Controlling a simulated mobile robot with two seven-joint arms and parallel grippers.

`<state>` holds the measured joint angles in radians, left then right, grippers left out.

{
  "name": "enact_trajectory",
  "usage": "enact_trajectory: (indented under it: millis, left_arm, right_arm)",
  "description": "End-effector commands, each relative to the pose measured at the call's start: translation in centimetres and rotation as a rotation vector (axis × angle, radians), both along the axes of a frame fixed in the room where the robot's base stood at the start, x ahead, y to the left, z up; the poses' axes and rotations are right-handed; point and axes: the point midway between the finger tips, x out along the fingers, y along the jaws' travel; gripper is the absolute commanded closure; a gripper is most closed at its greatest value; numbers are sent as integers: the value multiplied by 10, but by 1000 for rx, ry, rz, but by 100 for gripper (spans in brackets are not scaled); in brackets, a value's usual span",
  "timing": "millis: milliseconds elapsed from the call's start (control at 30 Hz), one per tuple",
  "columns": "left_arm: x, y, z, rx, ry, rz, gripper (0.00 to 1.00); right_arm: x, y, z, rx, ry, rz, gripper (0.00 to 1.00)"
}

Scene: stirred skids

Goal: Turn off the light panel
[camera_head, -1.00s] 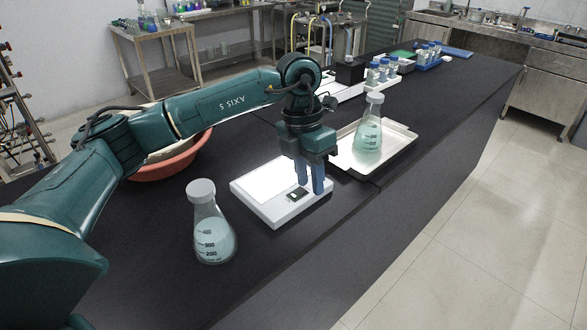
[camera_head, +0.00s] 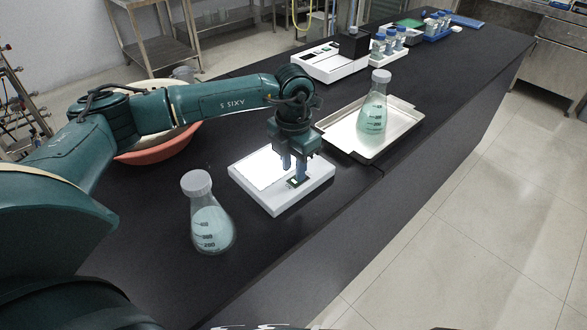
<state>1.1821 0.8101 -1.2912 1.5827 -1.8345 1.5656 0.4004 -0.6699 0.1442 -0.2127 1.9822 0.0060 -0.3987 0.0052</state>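The light panel (camera_head: 262,170) is a flat white box on the black bench, and its top surface is bright white. A small dark switch block with a pale part (camera_head: 299,181) sits on its near right portion. My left gripper (camera_head: 294,174) points down over the panel, its two blue fingers a little apart with nothing visible between them. The fingertips are right by the switch block; whether they touch it I cannot tell. My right gripper is not in view.
A flask with pale liquid (camera_head: 212,228) stands close to the panel's near left. A metal tray (camera_head: 349,143) with another flask (camera_head: 373,108) is just behind right. A reddish basin (camera_head: 160,151) is at the left. Bare bench lies to the panel's front right.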

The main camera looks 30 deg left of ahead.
Motion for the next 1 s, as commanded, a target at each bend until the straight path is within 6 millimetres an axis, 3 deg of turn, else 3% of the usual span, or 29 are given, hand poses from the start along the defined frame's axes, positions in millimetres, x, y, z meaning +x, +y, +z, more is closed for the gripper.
enact_trajectory:
  millis: [200, 533, 900, 1000]
  left_arm:
    - [0, 0, -22, 0, 1, 1, 69]
    - [0, 0, -26, 0, 0, 0, 69]
    - [0, 0, -26, 0, -1, 0, 99]
    - [0, 0, -26, 0, 1, 0, 100]
  right_arm:
    - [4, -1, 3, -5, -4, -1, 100]
    - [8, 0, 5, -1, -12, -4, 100]
    - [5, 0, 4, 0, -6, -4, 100]
    - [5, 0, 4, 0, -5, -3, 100]
